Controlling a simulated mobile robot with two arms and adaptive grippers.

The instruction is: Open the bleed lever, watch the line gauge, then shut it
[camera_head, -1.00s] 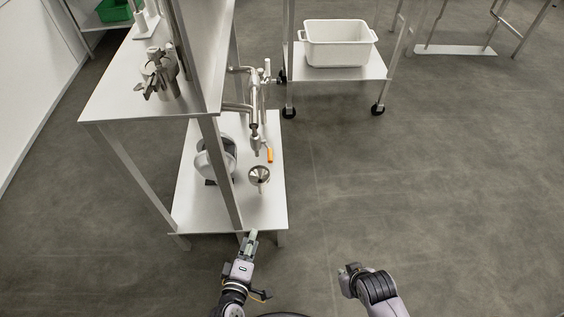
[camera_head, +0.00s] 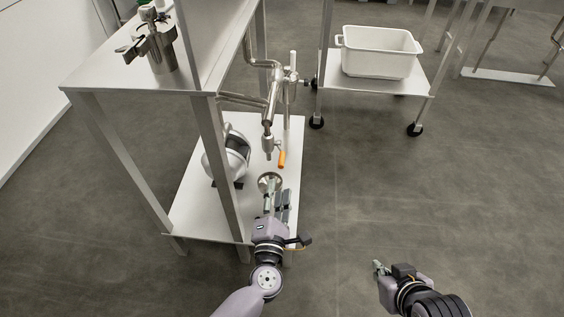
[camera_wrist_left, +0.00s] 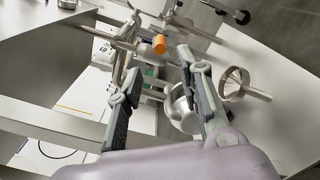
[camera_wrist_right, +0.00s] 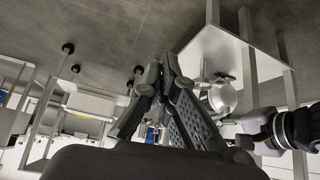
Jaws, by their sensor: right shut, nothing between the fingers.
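The bleed lever with its orange handle (camera_head: 282,159) hangs on the steel pipework (camera_head: 271,98) at the right side of the stand. The orange handle (camera_wrist_left: 159,44) also shows in the left wrist view, just beyond the fingertips. My left gripper (camera_head: 278,197) is open and empty, short of the lever and apart from it; its spread fingers (camera_wrist_left: 160,68) frame the lever side in its wrist view. My right gripper (camera_head: 378,268) is shut and empty, low at the right over the floor; its fingers (camera_wrist_right: 157,72) meet in its wrist view. I cannot make out a gauge dial.
A steel funnel (camera_head: 269,182) stands on the lower shelf (camera_head: 196,212) beside my left fingers. A rounded steel unit (camera_head: 228,155) sits left of it. A stand leg (camera_head: 215,150) rises left of my left arm. A cart with a white tub (camera_head: 378,52) stands behind; the right floor is clear.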

